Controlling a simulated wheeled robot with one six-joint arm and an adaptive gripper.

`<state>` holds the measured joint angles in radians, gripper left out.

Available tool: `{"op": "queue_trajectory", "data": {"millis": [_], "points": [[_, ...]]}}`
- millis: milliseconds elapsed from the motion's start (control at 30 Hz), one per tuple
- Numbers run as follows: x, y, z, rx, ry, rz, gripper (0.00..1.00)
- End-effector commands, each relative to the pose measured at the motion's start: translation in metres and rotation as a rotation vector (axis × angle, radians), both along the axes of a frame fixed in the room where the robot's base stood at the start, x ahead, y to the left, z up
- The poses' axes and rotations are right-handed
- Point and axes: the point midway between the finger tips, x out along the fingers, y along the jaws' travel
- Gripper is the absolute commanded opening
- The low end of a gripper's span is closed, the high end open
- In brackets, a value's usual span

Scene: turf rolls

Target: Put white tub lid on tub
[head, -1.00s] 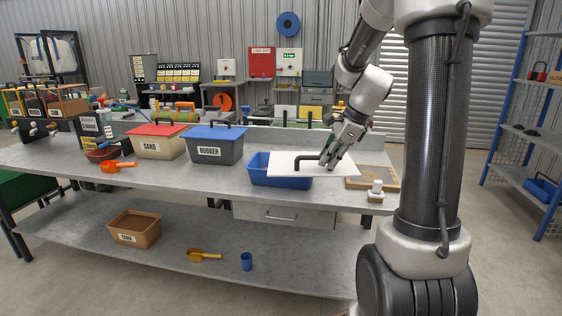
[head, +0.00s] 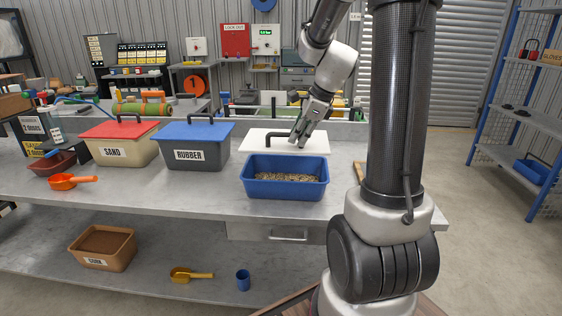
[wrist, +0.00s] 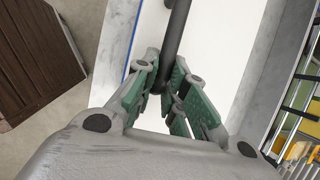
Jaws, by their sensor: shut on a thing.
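The white lid (head: 312,141) is a flat panel with a dark bar handle (head: 255,134). My gripper (head: 300,138) is shut on that handle at the lid's right part. In the wrist view the green-padded fingers (wrist: 168,88) close around the dark handle (wrist: 176,30), with the white lid (wrist: 215,50) beneath. In the head view the lid shows behind and above the blue tub (head: 285,188). The blue tub is uncovered and holds brown grainy material (head: 285,177). Whether the lid touches the tub's far rim or the bench cannot be told.
Left of the blue tub stand a grey tub with a blue lid marked RUBBER (head: 194,152) and a cream tub with a red lid marked SAND (head: 120,148). An orange scoop (head: 70,181) lies at the left. The bench front (head: 180,198) is clear.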

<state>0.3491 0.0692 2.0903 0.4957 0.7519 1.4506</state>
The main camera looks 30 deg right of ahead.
Motion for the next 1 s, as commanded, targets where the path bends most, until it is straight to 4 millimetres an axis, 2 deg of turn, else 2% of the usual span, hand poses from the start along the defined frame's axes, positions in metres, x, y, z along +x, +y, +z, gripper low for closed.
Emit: {"op": "queue_trajectory", "data": {"millis": [200,367,533,633,833,867,900,967,1000], "points": [[-0.001,0.0,-0.043,0.003,0.006,-0.001,0.0],[0.0,0.0,-0.06,0.001,0.003,0.0,0.0],[-0.001,0.0,-0.086,0.003,0.004,0.0,0.0],[0.0,0.0,-0.094,0.0,0.002,0.0,0.0],[0.0,0.0,-0.095,0.0,0.001,0.0,0.0],[0.0,0.0,-0.095,0.0,0.001,0.0,0.16],[0.0,0.0,-0.095,0.0,0.001,0.0,0.24],[0.0,0.0,-0.095,0.0,0.001,0.0,0.34],[0.0,0.0,-0.095,0.0,0.001,0.0,0.34]]}}
